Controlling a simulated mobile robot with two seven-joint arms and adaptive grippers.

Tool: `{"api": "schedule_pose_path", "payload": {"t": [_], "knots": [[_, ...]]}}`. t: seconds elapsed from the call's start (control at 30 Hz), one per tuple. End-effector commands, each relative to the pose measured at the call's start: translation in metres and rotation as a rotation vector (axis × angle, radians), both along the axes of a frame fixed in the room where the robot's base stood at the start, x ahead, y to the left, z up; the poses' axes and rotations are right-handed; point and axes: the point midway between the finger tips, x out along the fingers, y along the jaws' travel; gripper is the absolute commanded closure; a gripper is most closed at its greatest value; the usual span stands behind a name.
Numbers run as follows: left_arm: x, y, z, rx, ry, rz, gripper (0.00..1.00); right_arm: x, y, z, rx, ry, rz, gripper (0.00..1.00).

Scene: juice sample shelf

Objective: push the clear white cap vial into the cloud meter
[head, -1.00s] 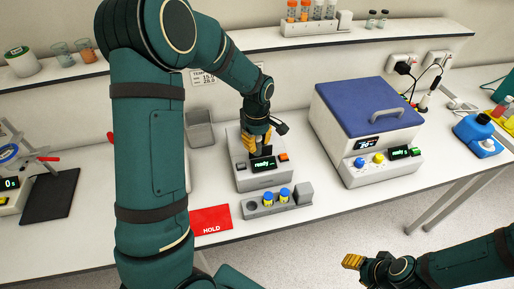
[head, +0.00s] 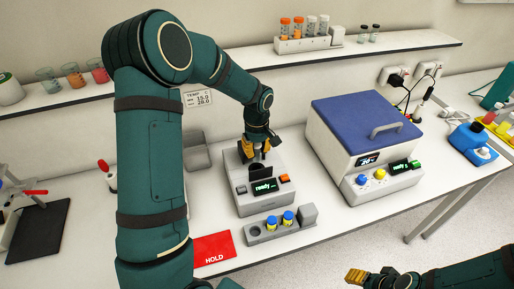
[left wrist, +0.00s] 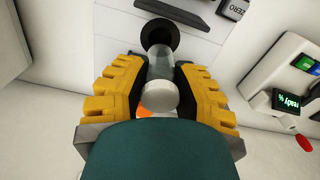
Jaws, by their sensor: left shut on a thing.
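My left gripper (head: 258,151) is over the back part of the cloud meter (head: 265,200), a light grey box with a "ready" display. In the left wrist view the left gripper (left wrist: 160,88) is shut on the clear vial (left wrist: 160,66), whose white cap (left wrist: 160,97) faces the camera. The vial's far end lines up with the meter's round black well (left wrist: 159,33). I cannot tell how far it is inside. In the head view the fingers hide the vial. My right gripper (head: 356,276) is at the bottom edge, its opening unclear.
A grey rack (head: 270,230) with two blue-and-yellow vials stands in front of the meter, beside a red HOLD card (head: 213,249). A blue-lidded machine (head: 365,145) stands to the right. A shelf (head: 350,50) runs behind. Bench at left front is partly clear.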

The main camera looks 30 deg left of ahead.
Motion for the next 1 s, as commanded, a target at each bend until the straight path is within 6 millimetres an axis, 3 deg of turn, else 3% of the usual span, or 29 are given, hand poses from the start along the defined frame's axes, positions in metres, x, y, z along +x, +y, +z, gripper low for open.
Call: {"api": "schedule_pose_path", "payload": {"t": [0.57,1.0], "knots": [[0.000,0.000,-0.042,-0.001,0.001,0.000,1.00,0.000,0.000,-0.014,-0.001,0.000,-0.002,0.53],[0.000,0.000,-0.038,0.001,-0.001,0.000,1.00,0.000,0.000,-0.016,-0.001,-0.001,-0.003,0.53]]}}
